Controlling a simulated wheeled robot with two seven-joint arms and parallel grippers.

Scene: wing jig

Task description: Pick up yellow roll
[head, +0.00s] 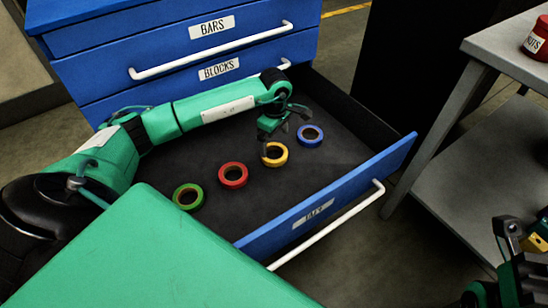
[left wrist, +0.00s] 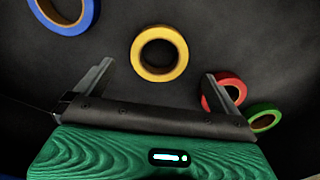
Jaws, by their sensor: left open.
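The yellow roll (head: 280,161) lies flat in the open bottom drawer, between the red and blue rolls. My left gripper (head: 274,137) is just above it in the head view and hides part of its upper left side. In the left wrist view the yellow roll (left wrist: 135,58) lies ahead of the open fingers of my left gripper (left wrist: 157,85), roughly midway between them. Nothing is between the fingers. My right gripper (head: 508,245) is at the lower right edge of the head view, partly cut off, and its jaw state is unclear.
A blue roll (head: 311,131), a red roll (head: 233,173) and a green roll (head: 187,194) lie in the same drawer. The blue drawer front (head: 335,195) has a white handle (head: 330,228). A grey shelf table (head: 490,50) with a red jar (head: 537,42) stands right.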

